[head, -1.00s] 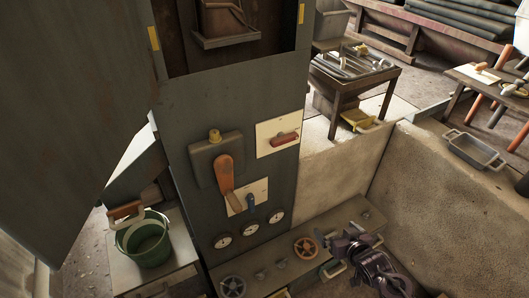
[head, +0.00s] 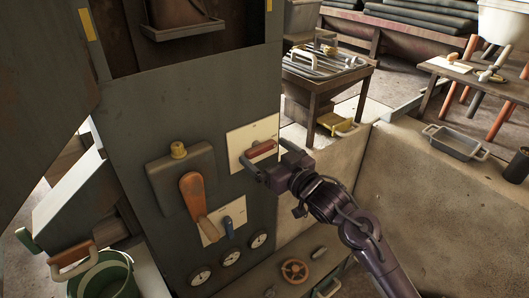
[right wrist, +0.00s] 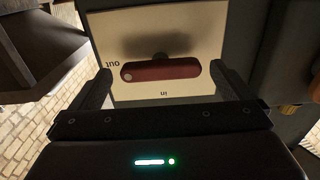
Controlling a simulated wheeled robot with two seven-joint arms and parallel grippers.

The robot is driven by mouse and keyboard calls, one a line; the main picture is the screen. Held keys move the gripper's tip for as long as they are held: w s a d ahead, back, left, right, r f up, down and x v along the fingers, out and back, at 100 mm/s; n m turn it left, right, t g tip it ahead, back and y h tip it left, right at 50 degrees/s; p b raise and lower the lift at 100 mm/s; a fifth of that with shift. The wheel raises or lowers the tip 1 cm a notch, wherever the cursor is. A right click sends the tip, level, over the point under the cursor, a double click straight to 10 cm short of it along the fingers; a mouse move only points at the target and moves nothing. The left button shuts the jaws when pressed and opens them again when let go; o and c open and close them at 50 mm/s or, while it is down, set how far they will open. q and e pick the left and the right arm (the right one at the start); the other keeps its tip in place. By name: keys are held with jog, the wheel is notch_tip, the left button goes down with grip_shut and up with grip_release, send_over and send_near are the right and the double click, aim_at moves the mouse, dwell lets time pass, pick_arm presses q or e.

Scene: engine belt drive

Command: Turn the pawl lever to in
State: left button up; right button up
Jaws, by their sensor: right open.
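The pawl lever is a red bar (head: 263,149) on a white plate (head: 239,137) on the grey panel. In the right wrist view the lever (right wrist: 165,70) lies level, its left end beside the word "out". The word "in" stands below the lever, upside down like "out". My right gripper (head: 264,158) is open at the plate. In the right wrist view the gripper (right wrist: 160,73) has one finger beyond each end of the lever, with a gap on both sides. My left gripper is not in view.
An orange lever (head: 194,195) on a grey box and a small blue lever (head: 229,228) sit left of and below the plate. Dials (head: 230,257) and a handwheel (head: 295,271) lie lower. A low concrete wall (head: 425,190) stands to the right.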

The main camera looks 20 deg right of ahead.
jog(key=shift+w+a, duration=0.25)
jog(key=shift+w, duration=0.35)
jog(key=c, duration=0.9)
